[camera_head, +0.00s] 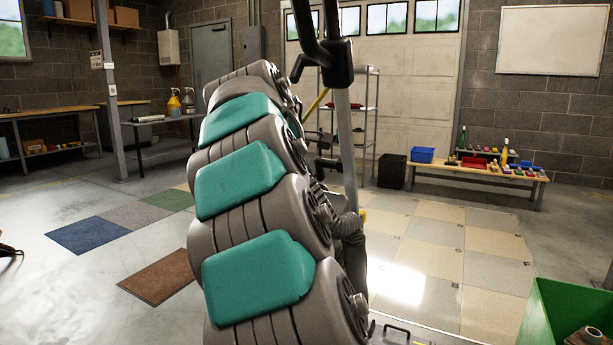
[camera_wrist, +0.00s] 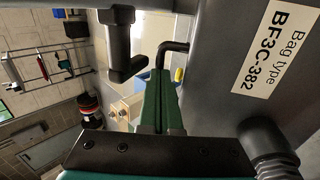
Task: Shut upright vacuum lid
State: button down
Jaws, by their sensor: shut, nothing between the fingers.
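The upright vacuum (camera_head: 343,120) stands behind my arm in the head view, with a black handle, grey pole and ribbed hose. My arm hides most of its body and lid. In the wrist view a grey vacuum panel (camera_wrist: 225,65) fills the right side, with a white label reading "Bag type BF3C-382" (camera_wrist: 268,48). I cannot tell whether this panel is the lid. My gripper (camera_wrist: 163,75) has its green fingers together and empty, beside the panel. A bent black rod (camera_wrist: 175,47) lies close to the fingertips; contact is unclear. My gripper is hidden in the head view.
A black bracket-like part (camera_wrist: 120,45) stands left of the fingers, and a ribbed black part (camera_wrist: 268,145) lies lower right. A green bin (camera_head: 565,315) is at the front right. A low bench (camera_head: 480,172) with small items stands farther back. The left floor is mostly open.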

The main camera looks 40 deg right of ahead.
jog(key=shift+d+p, duration=0.1)
jog(key=shift+p, duration=0.2)
jog(key=shift+w+d+f+y+p, duration=0.3)
jog(key=shift+d+y+p, duration=0.1)
jog(key=shift+p, duration=0.4)
jog(key=shift+d+f, duration=0.25)
jog(key=shift+f, duration=0.2)
jog(key=shift+a+r, duration=0.1)
jog(key=shift+a+r+p, duration=0.2)
jog(key=shift+r+p, duration=0.1)
jog(key=shift+p, duration=0.15)
jog(key=w+p+v, duration=0.1)
jog(key=p+v, duration=0.6)
jog(key=v, duration=0.6)
jog(key=shift+r, duration=0.5)
